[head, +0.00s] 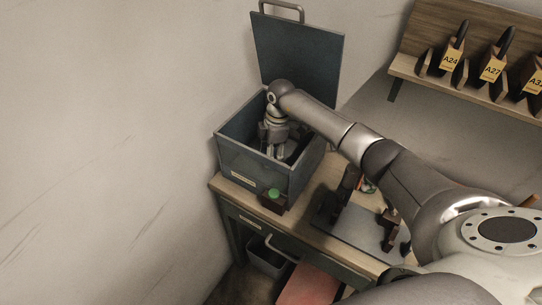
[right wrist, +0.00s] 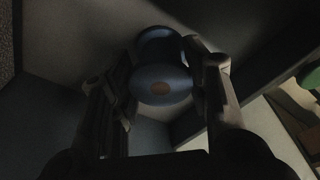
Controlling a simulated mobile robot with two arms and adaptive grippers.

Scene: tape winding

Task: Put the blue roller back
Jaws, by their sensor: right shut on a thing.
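The blue roller (right wrist: 163,75) shows in the right wrist view between the fingers of my right gripper (right wrist: 165,95), its rounded end with a brown centre facing the camera. My right gripper is shut on it. In the head view my right gripper (head: 273,150) points down inside the open blue-grey box (head: 240,162), below its rim. I cannot make out the roller in the head view, and I cannot tell whether it touches the box floor. My left gripper is not in view.
The box lid (head: 297,52) stands open at the back. A green button (head: 274,193) sits in front of the box on the wooden bench. A metal plate with dark stands (head: 390,230) lies to the right. A wall shelf (head: 440,82) holds labelled items. A bin (head: 265,258) is below.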

